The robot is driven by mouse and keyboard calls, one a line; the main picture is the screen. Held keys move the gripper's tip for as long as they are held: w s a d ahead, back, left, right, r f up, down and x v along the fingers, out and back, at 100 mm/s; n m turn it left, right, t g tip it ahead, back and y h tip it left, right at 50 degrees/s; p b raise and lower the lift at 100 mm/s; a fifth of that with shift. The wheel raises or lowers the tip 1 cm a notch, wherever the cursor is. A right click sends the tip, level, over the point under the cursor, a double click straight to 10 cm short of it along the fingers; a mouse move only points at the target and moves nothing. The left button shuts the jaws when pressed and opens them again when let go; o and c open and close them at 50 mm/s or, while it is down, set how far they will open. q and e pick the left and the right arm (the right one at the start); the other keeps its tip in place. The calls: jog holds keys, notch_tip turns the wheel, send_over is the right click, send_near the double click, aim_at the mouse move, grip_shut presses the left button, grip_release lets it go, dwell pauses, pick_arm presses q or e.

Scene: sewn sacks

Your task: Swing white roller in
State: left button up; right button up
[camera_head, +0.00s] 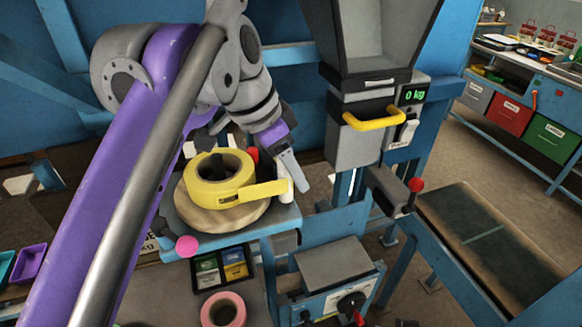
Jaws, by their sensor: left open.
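The white roller (284,172) is a small pale upright piece at the right edge of a round wooden disc (205,216). It is partly hidden by my left gripper and a yellow strip. My left gripper (291,172) is open, pointing down right beside the roller. I cannot tell whether it touches the roller. A yellow roll (220,170) lies on the disc, and its loose strip runs right to the roller. My right gripper is not in view.
A grey hopper (357,95) with a yellow handle (374,118) and "0 kg" display stands right of my arm. A red-knobbed lever (416,185) juts out below it. A pink roll (223,310) and a grey box (336,264) sit in front. A dark-topped conveyor (484,237) lies right.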

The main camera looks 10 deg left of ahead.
pick_arm(q)
jog(key=p+v, duration=0.1)
jog(key=v, duration=0.9)
jog(key=shift+r+p, duration=0.25)
jog(key=shift+p, duration=0.15)
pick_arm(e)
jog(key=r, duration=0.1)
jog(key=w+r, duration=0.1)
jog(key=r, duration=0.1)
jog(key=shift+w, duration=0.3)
pick_arm(q)
jog(key=shift+a, duration=0.1)
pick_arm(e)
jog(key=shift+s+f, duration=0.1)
